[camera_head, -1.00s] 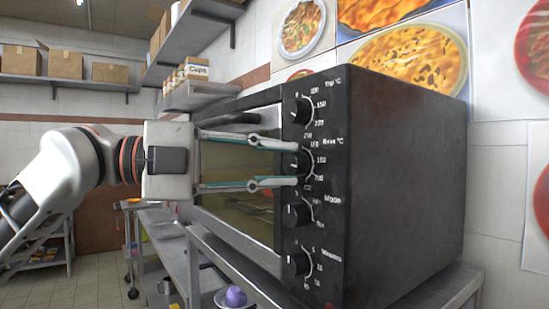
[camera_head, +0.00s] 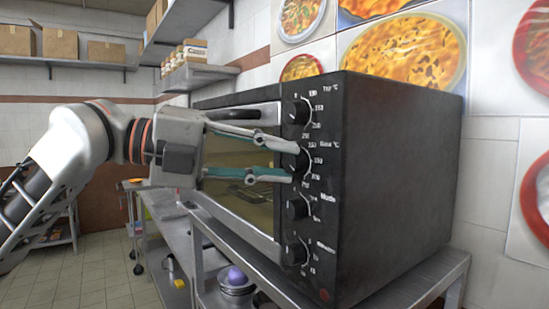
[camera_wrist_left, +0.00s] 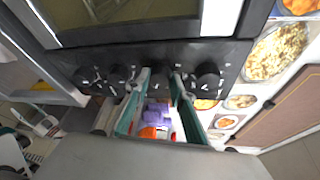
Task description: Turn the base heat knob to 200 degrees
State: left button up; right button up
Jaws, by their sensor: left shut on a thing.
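The base heat knob (camera_head: 301,161) is the second black knob from the top on the oven's dark control panel (camera_head: 308,217), with a printed scale beside it. My left gripper (camera_head: 294,163) reaches in from the left, its two fingers one above and one below this knob, and is shut on it. The fingers are tilted, sloping down to the right. In the left wrist view the fingertips flank the base heat knob (camera_wrist_left: 160,80). The knob's pointer is mostly hidden, so its exact setting cannot be read. My right gripper is not in view.
The black oven (camera_head: 400,180) stands on a metal table (camera_head: 425,285). The top knob (camera_head: 298,111) sits just above the fingers, and the mode knob (camera_head: 297,207) just below. The glass oven door (camera_head: 240,170) is behind the fingers. Wall shelves (camera_head: 200,75) hang behind.

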pick_arm(q)
jog(key=o, duration=1.1)
jog(key=v, duration=1.2)
jog(key=shift+f, duration=0.1)
